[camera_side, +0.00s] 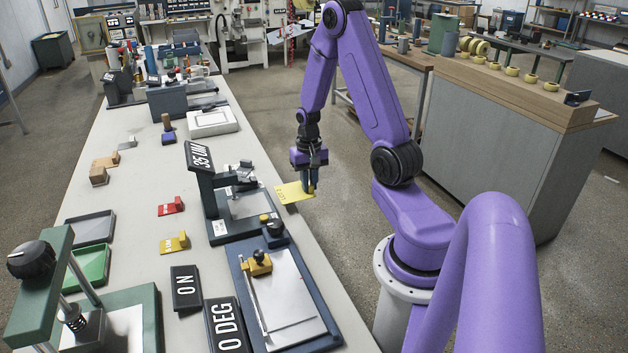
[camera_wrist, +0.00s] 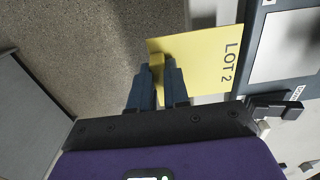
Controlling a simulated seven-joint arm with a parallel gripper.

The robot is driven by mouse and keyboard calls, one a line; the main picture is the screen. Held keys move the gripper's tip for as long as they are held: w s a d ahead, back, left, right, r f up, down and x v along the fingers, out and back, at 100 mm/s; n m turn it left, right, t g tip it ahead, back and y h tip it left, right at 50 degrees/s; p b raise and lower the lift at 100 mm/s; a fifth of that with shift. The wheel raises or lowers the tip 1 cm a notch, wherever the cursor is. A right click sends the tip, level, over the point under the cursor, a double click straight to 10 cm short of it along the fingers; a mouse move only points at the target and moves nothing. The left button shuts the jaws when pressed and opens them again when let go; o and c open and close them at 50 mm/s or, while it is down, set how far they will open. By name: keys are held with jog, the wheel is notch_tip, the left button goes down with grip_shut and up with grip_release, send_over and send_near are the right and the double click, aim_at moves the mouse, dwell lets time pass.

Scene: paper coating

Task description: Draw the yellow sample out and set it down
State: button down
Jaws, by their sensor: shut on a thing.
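The yellow sample (camera_side: 291,192) is a thin flat sheet with a small raised tab. It also shows in the wrist view (camera_wrist: 208,62), where it is marked "LOT 2". My gripper (camera_side: 310,187) is shut on the sample's tab, seen between the two fingers in the wrist view (camera_wrist: 158,72). The sample is just right of the dark blue gauge (camera_side: 248,230) with the "35 UM" display (camera_side: 199,157), near the bench's right edge. In the wrist view its right end lies close to the gauge's base (camera_wrist: 252,50); I cannot tell whether they touch.
A blue coating bed (camera_side: 322,338) with a white plate stands nearer on the bench (camera_side: 135,205). Red (camera_side: 171,206) and yellow (camera_side: 174,243) tabbed pieces lie left of the gauge. Grey (camera_side: 90,228) and green (camera_side: 88,266) trays lie farther left. Open floor is right of the bench.

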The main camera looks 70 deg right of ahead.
aim_at(299, 193)
jog(key=shift+w+a+f, duration=0.15)
jog(key=shift+w+a, duration=0.85)
jog(key=shift+r, duration=3.05)
jog(key=shift+a, duration=0.1)
